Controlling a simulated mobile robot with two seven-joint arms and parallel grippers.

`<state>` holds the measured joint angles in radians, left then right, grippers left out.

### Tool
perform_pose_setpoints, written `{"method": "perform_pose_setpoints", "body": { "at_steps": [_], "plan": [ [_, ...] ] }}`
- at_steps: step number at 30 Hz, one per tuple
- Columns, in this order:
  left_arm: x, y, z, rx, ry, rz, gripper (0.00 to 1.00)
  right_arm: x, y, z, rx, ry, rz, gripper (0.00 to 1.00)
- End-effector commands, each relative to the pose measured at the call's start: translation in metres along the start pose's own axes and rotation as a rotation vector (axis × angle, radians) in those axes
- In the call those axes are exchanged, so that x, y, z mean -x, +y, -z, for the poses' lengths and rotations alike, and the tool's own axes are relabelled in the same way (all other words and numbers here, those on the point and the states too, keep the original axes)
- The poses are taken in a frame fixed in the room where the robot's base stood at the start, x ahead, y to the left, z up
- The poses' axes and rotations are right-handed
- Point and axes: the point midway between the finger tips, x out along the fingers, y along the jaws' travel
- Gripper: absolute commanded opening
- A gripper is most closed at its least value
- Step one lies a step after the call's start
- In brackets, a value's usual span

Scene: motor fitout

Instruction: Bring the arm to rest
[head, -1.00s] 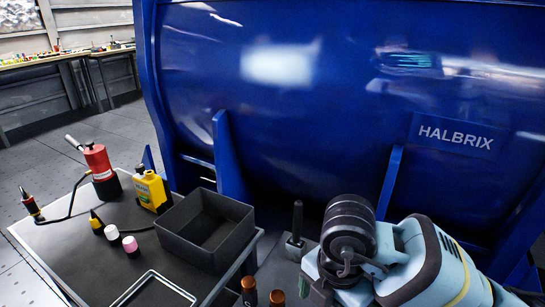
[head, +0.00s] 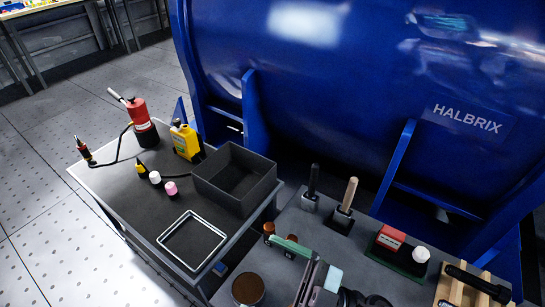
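My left arm and gripper are not in view. At the bottom edge of the head view, a dark grey part with a pale blue patch (head: 333,279) looks like part of my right arm.
The left cart (head: 135,208) holds a red canister (head: 139,114), a yellow bottle (head: 185,141), small bottles, an empty dark bin (head: 215,184) and a framed tray (head: 165,238). The worktop holds upright handled tools, a red block (head: 391,237) and a wooden rack (head: 459,291). A blue tank (head: 330,80) stands behind.

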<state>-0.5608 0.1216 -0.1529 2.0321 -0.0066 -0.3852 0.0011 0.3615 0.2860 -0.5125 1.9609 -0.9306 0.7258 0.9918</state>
Motion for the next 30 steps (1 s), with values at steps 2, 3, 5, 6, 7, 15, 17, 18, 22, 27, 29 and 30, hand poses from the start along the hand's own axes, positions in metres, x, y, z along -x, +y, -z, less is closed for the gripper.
{"method": "perform_pose_setpoints", "body": {
  "at_steps": [2,3,5,6,7,15,17,18,22,27,29,30],
  "plan": [
    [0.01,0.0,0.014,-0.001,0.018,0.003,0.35,0.014,0.015,0.002,-0.028,-0.049,-0.181,0.94],
    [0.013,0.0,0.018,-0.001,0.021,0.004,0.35,0.025,0.021,-0.002,-0.041,-0.084,-0.268,0.94],
    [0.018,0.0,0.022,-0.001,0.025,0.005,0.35,0.043,0.028,-0.008,-0.062,-0.149,-0.391,0.94],
    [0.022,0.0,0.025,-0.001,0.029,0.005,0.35,0.057,0.03,-0.013,-0.077,-0.2,-0.468,0.94],
    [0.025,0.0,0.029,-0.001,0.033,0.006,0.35,0.068,0.031,-0.017,-0.09,-0.242,-0.523,0.94],
    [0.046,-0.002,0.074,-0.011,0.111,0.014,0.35,0.188,-0.011,-0.046,-0.251,-0.717,-0.884,0.94],
    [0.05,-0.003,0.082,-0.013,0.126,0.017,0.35,0.214,-0.031,-0.048,-0.298,-0.83,-0.926,0.94],
    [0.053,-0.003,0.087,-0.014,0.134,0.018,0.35,0.231,-0.046,-0.049,-0.33,-0.903,-0.943,0.94],
    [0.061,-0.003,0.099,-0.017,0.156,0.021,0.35,0.271,-0.091,-0.046,-0.428,-1.089,-0.967,0.94],
    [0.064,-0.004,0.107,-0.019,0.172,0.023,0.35,0.297,-0.127,-0.042,-0.504,-1.212,-0.96,0.94],
    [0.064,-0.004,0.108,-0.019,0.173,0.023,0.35,0.3,-0.132,-0.041,-0.516,-1.229,-0.957,0.94],
    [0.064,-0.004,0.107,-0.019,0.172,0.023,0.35,0.301,-0.134,-0.042,-0.519,-1.234,-0.956,0.94]
  ]
}}
